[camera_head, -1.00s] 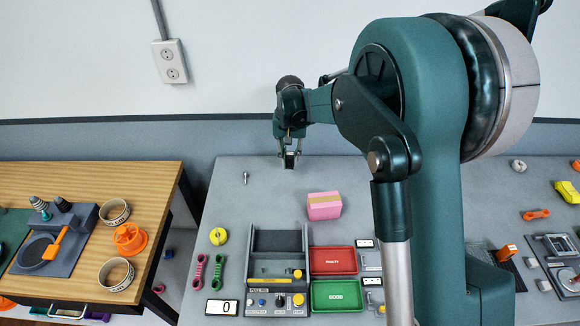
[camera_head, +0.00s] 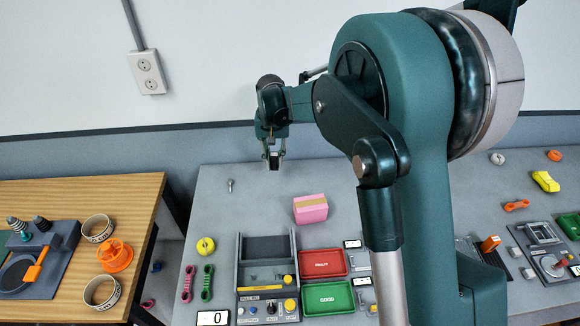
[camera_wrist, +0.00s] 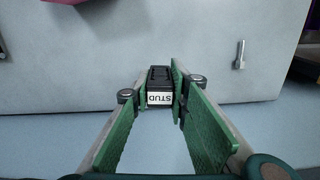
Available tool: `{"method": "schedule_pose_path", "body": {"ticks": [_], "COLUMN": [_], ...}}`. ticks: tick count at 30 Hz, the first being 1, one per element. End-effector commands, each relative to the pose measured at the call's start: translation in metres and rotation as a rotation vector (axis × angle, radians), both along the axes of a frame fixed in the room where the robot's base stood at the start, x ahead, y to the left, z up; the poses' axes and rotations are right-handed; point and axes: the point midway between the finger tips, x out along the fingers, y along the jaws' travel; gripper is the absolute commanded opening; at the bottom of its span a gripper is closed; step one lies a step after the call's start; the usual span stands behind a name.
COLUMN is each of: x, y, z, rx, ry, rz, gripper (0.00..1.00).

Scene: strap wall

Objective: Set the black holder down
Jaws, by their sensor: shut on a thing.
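The black holder (camera_wrist: 159,77) is between the green finger pads of my gripper (camera_wrist: 156,100) in the wrist view. Its white label reads "STUD" and appears upside down there. In the head view my gripper (camera_head: 273,163) points down near the back edge of the grey table, with the holder small and dark between the fingertips. My gripper is shut on it. I cannot tell whether the holder's underside touches the table.
A small metal bolt (camera_head: 230,185) lies left of my gripper. A pink box (camera_head: 310,209) is to the front right. A grey station (camera_head: 267,275), a red tray (camera_head: 323,262) and a green tray (camera_head: 327,298) are nearer. The tabletop around my gripper looks clear.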

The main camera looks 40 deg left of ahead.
Motion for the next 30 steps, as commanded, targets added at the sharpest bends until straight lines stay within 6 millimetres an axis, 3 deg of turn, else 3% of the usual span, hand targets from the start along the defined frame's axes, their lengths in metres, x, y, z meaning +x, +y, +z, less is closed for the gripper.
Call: {"method": "schedule_pose_path", "body": {"ticks": [8, 21, 30], "x": [0.030, 0.113, 0.138], "y": [-0.025, -0.108, -0.139], "z": [0.001, 0.002, 0.003], "rx": [0.000, 0.000, 0.000], "ry": [0.000, 0.000, 0.000], "rz": [0.013, 0.067, 0.089], "gripper": [0.04, 0.04, 0.04]}}
